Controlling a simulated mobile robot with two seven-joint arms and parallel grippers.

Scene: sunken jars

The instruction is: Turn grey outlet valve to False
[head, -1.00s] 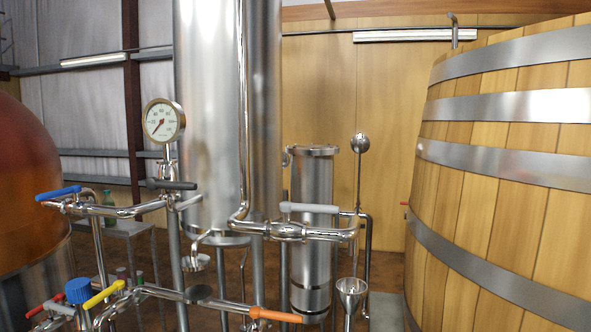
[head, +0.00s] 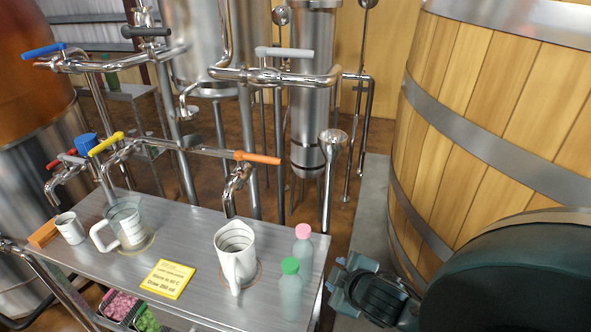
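A darker grey lever (head: 146,31) is on the upper left pipe. I cannot tell from the frames which of them is the outlet valve. My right gripper (head: 345,283) is at lower right, beside the table's right end and well below and apart from the light grey lever. Its fingers are small and partly hidden, so its opening is unclear. My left gripper is out of view.
A steel table (head: 200,265) holds a white jug (head: 235,255), other cups, two bottles and a yellow sign (head: 167,279). Blue (head: 44,49), yellow (head: 106,144) and orange (head: 257,157) levers stand close by. A wooden vat (head: 490,110) fills the right side.

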